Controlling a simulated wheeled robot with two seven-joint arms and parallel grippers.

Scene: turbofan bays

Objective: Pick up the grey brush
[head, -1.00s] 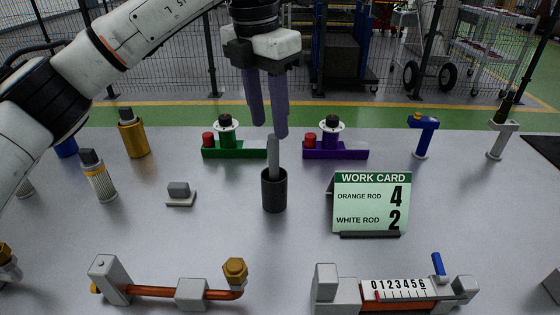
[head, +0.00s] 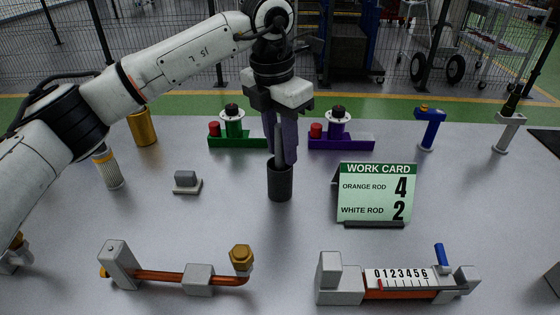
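The grey brush (head: 280,148) stands upright in a dark cylindrical cup (head: 280,183) near the middle of the table. Only its slim grey upper part shows; its lower part is hidden in the cup. My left gripper (head: 281,152) points down from above, with its two purple fingers just over the cup. The fingers appear apart, with the brush showing between them, and look open. Contact with the brush cannot be made out. My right gripper is not in view.
Green (head: 236,141) and purple (head: 342,142) fixtures stand behind the cup. A work card (head: 376,192) stands to its right and a small grey block (head: 186,182) lies to its left. A copper pipe fixture (head: 165,276) and a scale fixture (head: 398,283) are in front.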

